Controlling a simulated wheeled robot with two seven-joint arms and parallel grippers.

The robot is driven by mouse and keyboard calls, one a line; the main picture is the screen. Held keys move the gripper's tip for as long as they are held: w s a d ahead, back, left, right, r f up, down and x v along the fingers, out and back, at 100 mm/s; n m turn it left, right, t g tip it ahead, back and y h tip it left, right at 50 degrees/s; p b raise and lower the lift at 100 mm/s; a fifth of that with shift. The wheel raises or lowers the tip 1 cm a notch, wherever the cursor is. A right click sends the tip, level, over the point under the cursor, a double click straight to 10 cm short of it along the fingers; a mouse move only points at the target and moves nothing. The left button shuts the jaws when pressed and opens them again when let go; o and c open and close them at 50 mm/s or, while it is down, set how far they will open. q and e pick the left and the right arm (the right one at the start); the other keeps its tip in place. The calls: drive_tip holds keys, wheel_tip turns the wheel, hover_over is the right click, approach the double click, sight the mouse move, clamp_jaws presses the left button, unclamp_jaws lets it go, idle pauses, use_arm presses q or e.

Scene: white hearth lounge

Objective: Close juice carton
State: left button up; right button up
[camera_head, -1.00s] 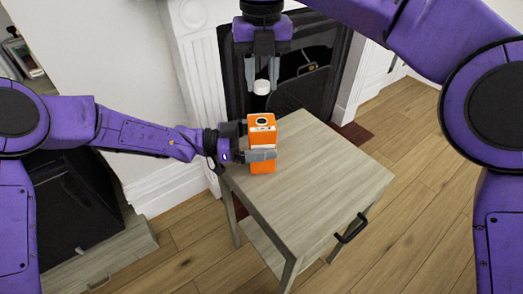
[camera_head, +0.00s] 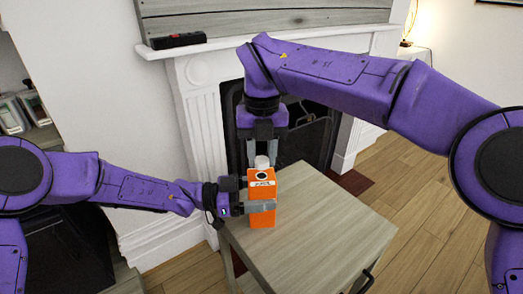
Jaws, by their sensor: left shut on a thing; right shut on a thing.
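An orange juice carton (camera_head: 262,218) stands upright on the small wooden table (camera_head: 325,225), near its back left. My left gripper (camera_head: 262,207) is shut on the carton's sides from the left. My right gripper (camera_head: 262,155) comes down from above and is shut on a white cap (camera_head: 262,162). The cap is just over the carton's top and looks in line with its opening. I cannot tell whether the cap touches the carton.
A white fireplace (camera_head: 200,120) with a dark opening stands behind the table. A dark box (camera_head: 178,41) lies on its mantel. A shelf with containers (camera_head: 28,112) is at the far left. The table's right part is clear, with wooden floor (camera_head: 415,190) beyond.

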idle(0.4)
drive_tip(key=shift+f, duration=0.85)
drive_tip(key=shift+f, duration=0.55)
